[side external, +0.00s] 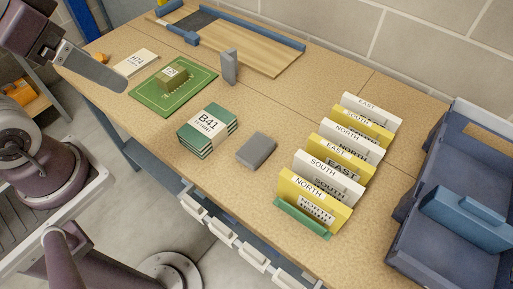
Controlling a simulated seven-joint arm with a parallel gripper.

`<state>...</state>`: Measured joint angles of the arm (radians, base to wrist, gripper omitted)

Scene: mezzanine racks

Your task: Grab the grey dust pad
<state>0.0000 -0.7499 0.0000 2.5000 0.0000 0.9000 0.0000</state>
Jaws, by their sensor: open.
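A grey pad (257,149), a rounded flat block, lies on the wooden bench top to the right of a green B41 stack, apart from it. It looks like the grey dust pad. A second grey block (229,67) stands upright farther back, near the wooden board. My gripper (121,86) is at the upper left, in the air near the white H74 block and well away from both grey pieces. It is open, with nothing seen in it; only one grey finger shows clearly.
The B41 stack (207,130) stands left of the pad. A rack of yellow and white cards (318,207) stands to its right. A green mat (148,98) carries a small labelled block (172,77). A blue bin (440,235) is at the far right. Bench around the pad is clear.

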